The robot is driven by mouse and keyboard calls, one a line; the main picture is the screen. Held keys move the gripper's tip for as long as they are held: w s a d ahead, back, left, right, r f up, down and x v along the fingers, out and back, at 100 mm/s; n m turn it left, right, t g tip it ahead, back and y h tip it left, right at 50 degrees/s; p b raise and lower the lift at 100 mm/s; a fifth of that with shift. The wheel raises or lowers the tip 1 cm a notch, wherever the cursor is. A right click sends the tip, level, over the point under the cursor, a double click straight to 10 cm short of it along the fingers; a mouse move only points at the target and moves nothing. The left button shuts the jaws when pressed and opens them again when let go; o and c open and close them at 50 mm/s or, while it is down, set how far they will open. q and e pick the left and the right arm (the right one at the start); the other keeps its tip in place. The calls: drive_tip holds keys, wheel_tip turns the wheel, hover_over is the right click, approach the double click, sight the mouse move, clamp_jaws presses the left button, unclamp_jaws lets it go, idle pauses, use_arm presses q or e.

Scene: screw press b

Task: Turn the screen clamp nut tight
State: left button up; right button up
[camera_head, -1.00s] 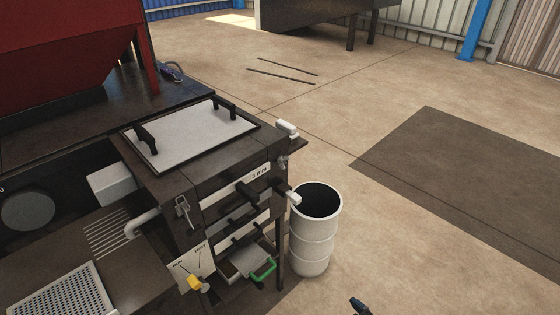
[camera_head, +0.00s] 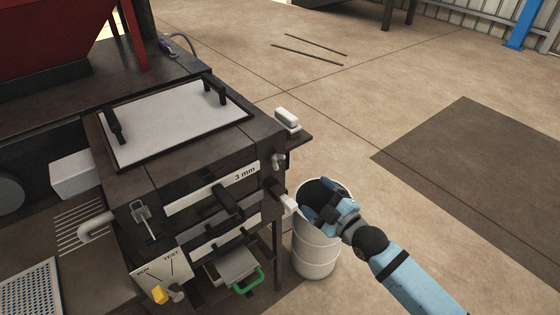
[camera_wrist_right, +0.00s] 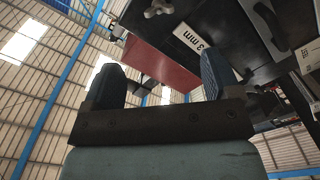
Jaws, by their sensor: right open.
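A small silver wing-shaped nut (camera_head: 278,161), which looks like the screen clamp nut, sits on the front right corner of the dark machine (camera_head: 195,165), right of the "3 mm" label (camera_head: 245,174). My left gripper is not in view.
A white barrel (camera_head: 315,255) stands right of the machine, behind my right gripper. Floor at right is clear.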

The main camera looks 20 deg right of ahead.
sight(281, 164)
drive_tip(key=p+x, duration=0.1)
drive_tip(key=x, duration=1.3)
drive_tip(key=shift+r, duration=0.1)
drive_tip(key=shift+s, duration=0.1)
drive_tip(key=c, duration=0.9)
